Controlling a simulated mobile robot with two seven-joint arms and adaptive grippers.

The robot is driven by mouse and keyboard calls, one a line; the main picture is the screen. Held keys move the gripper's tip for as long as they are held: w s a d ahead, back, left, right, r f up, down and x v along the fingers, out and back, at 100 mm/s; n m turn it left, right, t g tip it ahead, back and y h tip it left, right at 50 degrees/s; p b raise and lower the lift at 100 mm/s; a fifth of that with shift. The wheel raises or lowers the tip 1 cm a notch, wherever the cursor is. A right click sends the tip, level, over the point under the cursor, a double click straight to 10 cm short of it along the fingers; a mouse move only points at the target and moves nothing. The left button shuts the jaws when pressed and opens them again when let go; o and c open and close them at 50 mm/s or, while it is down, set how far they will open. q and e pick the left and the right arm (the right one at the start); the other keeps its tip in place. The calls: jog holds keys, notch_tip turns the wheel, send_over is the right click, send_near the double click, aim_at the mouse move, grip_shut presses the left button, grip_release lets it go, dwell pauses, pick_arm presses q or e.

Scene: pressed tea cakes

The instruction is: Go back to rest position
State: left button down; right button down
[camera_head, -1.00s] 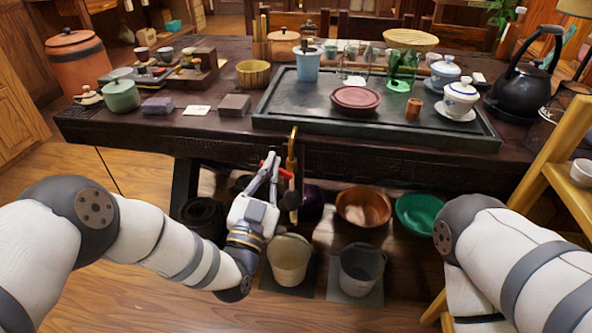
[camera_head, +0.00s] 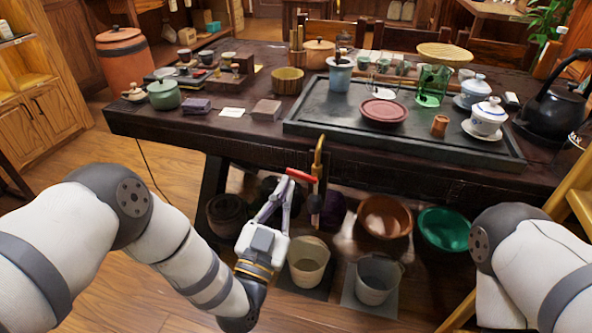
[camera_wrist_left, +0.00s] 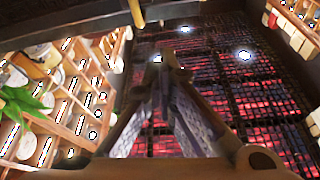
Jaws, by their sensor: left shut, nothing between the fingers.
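My left gripper (camera_head: 277,186) is low in front of the dark wooden table's front edge in the head view. Its fingers are closed together with nothing between them. It also shows in the left wrist view (camera_wrist_left: 166,58), its fingers meeting at the tips. Just up and right of the fingertips in the head view is a brass tap (camera_head: 319,158) with a red handle (camera_head: 302,175). I cannot tell the exact gap between them. My right arm (camera_head: 535,262) comes in at the lower right; its gripper is outside the picture.
The table (camera_head: 190,126) carries a dark tea tray (camera_head: 340,118) and teaware. Below stand a cream bucket (camera_head: 308,262), a grey bucket (camera_head: 377,280), a copper bowl (camera_head: 384,216) and a green basin (camera_head: 444,230). A wooden ladder-like stand (camera_head: 560,190) is at right. Floor at left is clear.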

pick_arm(q)
jog(key=shift+v, duration=1.1)
jog(key=shift+d, duration=0.1)
